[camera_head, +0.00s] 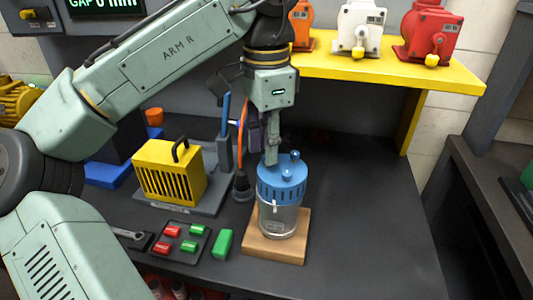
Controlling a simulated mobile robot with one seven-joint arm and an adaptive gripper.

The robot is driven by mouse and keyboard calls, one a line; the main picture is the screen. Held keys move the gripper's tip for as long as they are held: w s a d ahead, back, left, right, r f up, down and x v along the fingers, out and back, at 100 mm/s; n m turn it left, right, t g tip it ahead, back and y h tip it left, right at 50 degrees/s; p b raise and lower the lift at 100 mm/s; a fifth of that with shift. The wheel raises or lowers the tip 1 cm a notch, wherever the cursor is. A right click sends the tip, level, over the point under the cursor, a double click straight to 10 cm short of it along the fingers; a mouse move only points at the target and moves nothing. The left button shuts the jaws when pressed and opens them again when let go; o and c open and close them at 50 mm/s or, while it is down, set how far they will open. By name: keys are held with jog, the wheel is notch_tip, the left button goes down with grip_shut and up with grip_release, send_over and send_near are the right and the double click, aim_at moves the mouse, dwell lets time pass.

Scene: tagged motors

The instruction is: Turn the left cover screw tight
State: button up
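A motor with a blue slotted cover (275,190) and a grey metal body (288,222) stands upright on a wooden block (262,247). Two blue screw heads show on top of the cover, one near the front (287,176) and one at the back right (295,155). My gripper (271,160) points straight down over the left part of the cover top. Its tip is at or just above the cover; I cannot tell if it touches. The left cover screw is not clearly visible and may be hidden by the fingers. The finger gap cannot be made out.
A yellow slotted housing (170,172) and an upright blue-handled tool (225,120) stand left of the motor. A dark tray (181,243) holds red and green pieces, with a green block (222,243) beside it. A yellow shelf (390,72) carries several motors. The bench right of the motor is clear.

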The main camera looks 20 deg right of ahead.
jog(key=n, duration=1.1)
jog(key=shift+c, duration=0.4)
grip_shut()
jog(key=m, duration=0.5)
jog(key=shift+m, duration=0.4)
jog(key=m, duration=0.5)
